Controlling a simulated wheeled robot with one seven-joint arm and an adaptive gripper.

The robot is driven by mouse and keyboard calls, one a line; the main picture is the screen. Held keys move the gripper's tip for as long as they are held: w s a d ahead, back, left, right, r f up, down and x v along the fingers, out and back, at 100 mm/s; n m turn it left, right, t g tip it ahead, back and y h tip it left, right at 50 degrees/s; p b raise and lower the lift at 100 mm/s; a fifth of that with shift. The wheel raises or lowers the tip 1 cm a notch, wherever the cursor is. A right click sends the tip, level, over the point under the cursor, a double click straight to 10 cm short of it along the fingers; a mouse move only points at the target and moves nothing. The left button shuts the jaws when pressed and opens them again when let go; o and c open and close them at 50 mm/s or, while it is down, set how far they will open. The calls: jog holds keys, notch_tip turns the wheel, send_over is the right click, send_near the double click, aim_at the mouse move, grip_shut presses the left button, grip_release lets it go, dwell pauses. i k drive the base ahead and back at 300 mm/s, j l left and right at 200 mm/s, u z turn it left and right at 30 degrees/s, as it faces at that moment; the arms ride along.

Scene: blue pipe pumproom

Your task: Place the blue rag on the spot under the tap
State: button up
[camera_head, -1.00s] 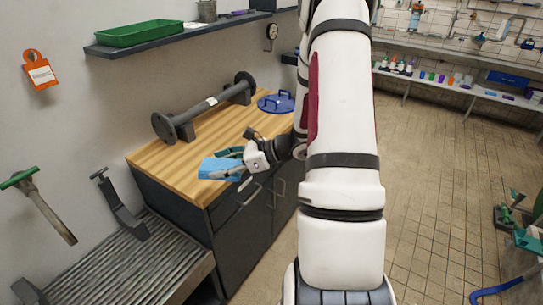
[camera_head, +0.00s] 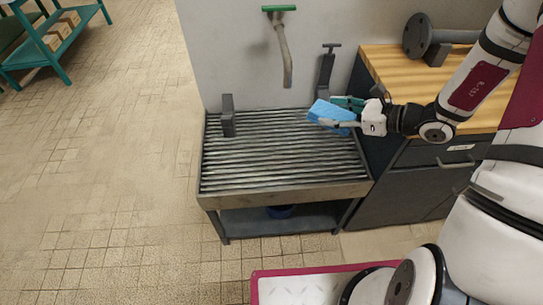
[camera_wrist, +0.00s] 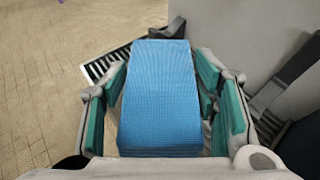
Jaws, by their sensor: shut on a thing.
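The blue rag (camera_head: 331,112) is a folded, layered block. My gripper (camera_head: 345,113) is shut on it and holds it above the right part of the slatted metal rack. In the wrist view the rag (camera_wrist: 162,95) fills the middle between the teal finger pads. The tap (camera_head: 281,48) has a green handle and a downward spout on the wall behind the rack (camera_head: 270,160). The rag is to the right of the spout and nearer to me. No marked spot shows on the slats under the tap.
A grey upright bracket (camera_head: 228,115) stands at the rack's back left, and another dark bracket (camera_head: 326,72) at its back right. The wooden-topped cabinet (camera_head: 385,65) with a flanged pipe (camera_head: 420,38) adjoins on the right. The slats at the middle are clear.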

aim_at(283, 160)
jog(key=j+u, duration=0.1)
jog(key=u, duration=0.35)
jog(key=j+u, duration=0.1)
jog(key=u, duration=0.3)
jog(key=i+j+u, duration=0.1)
jog(key=u, duration=0.75)
jog(key=i+j+u, duration=0.1)
jog(key=u, duration=0.35)
jog(key=i+u, duration=0.1)
jog(key=u, duration=0.3)
jog(key=i+j+z, duration=0.1)
jog(key=i+z, duration=0.3)
jog(key=z, duration=0.8)
jog(key=i+j+z, duration=0.1)
jog(key=z, duration=0.35)
jog(key=j+z, duration=0.1)
jog(key=z, duration=0.35)
jog(key=i+j+z, duration=0.1)
jog(key=z, duration=0.35)
